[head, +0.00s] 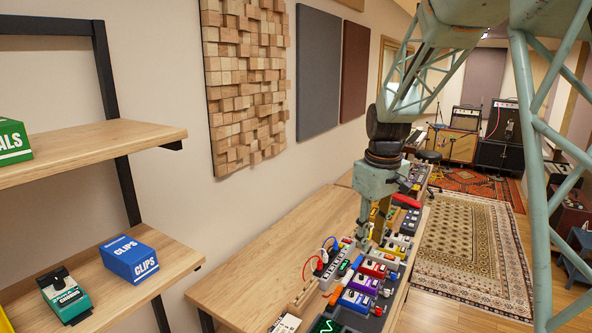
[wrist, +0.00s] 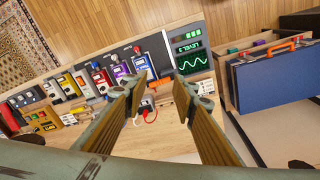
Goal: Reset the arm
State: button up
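My arm reaches in from the upper right of the head view. My gripper (head: 372,228) points down over the wooden bench (head: 245,287) and its pedals. In the wrist view my gripper (wrist: 160,80) shows two yellow-brown fingers spread apart with nothing between them. Behind the fingers lie the bench top and a row of coloured pedals (wrist: 100,77). A screen with a green wave (wrist: 188,62) is just beyond the right fingertip. In the head view the gripper's fingertips are small and partly lost among the pedals.
A wooden shelf (head: 85,147) at left holds a green box (head: 12,140); a blue CLIPS box (head: 130,258) and a green pedal (head: 64,295) sit on its lower board. A blue case (wrist: 270,84) stands right in the wrist view. Rugs (head: 470,255) cover the floor beyond the bench.

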jog(key=s+r+m+b, duration=0.1)
jog(key=s+r, duration=0.3)
jog(key=s, duration=0.3)
jog(key=s+r+m+t+b, duration=0.1)
jog(key=s+r, duration=0.2)
jog(key=s, duration=0.4)
jog(key=s+r+m+b, duration=0.1)
jog(key=s+r, duration=0.3)
jog(key=s, duration=0.3)
jog(key=s+f+m+t+b, duration=0.1)
jog(key=s+b, duration=0.1)
jog(key=s, duration=1)
jog(key=s+f+m+b, duration=0.1)
jog(key=s+f+m, duration=0.1)
jog(key=s, duration=1.1)
jog(key=shift+s+t+b, duration=0.2)
jog(key=shift+t+b, duration=0.15)
jog(key=shift+t, duration=0.05)
jog(key=shift+c, duration=1.4)
jog(key=shift+w, duration=0.15)
